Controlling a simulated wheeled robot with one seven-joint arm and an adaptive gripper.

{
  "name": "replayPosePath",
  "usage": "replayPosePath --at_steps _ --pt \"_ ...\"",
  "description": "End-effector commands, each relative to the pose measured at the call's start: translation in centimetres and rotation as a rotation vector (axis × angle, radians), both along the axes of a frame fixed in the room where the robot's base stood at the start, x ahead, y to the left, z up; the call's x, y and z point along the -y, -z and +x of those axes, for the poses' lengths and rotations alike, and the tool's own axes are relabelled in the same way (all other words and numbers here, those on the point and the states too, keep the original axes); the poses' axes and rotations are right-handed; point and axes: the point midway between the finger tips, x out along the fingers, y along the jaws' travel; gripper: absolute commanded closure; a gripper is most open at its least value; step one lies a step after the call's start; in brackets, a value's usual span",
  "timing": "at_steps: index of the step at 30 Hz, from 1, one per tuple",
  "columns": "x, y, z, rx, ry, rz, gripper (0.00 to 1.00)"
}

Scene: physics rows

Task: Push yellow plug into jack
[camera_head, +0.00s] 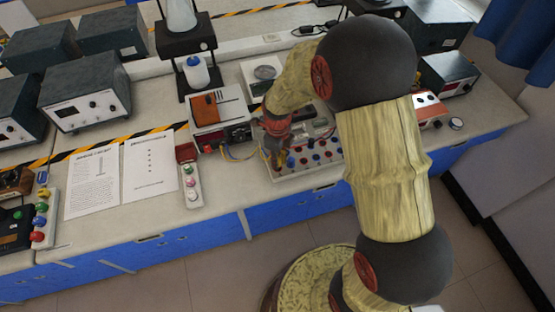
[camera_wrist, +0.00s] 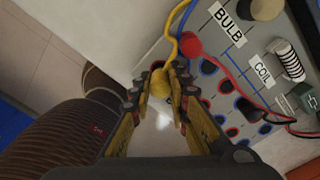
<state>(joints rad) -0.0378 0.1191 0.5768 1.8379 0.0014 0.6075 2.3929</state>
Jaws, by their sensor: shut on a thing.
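The yellow plug (camera_wrist: 160,84) is between my gripper's fingertips (camera_wrist: 162,92) in the wrist view, and the fingers are shut on it. A yellow wire (camera_wrist: 175,28) runs up from it. In the head view my gripper (camera_head: 276,150) is over the left part of the white circuit board (camera_head: 296,175), where the plug is too small to make out. Red and blue jacks (camera_wrist: 225,87) show on the board in the wrist view. The plug's tip and whatever lies directly under it are hidden, so I cannot tell whether it touches a jack.
A red plug (camera_wrist: 190,45) with a red wire stands close beside my fingers. A coil (camera_wrist: 288,62) and a bulb holder (camera_wrist: 266,8) are on the board. A power supply (camera_head: 220,132) with wires stands left of it. The counter's front edge is close.

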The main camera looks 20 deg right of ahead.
Motion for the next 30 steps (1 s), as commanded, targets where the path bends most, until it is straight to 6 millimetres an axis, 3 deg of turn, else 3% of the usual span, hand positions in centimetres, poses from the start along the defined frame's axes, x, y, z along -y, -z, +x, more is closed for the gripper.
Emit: replayPosePath --at_steps 30 --pt "0.01 0.90 0.01 0.000 0.000 0.000 1.00"
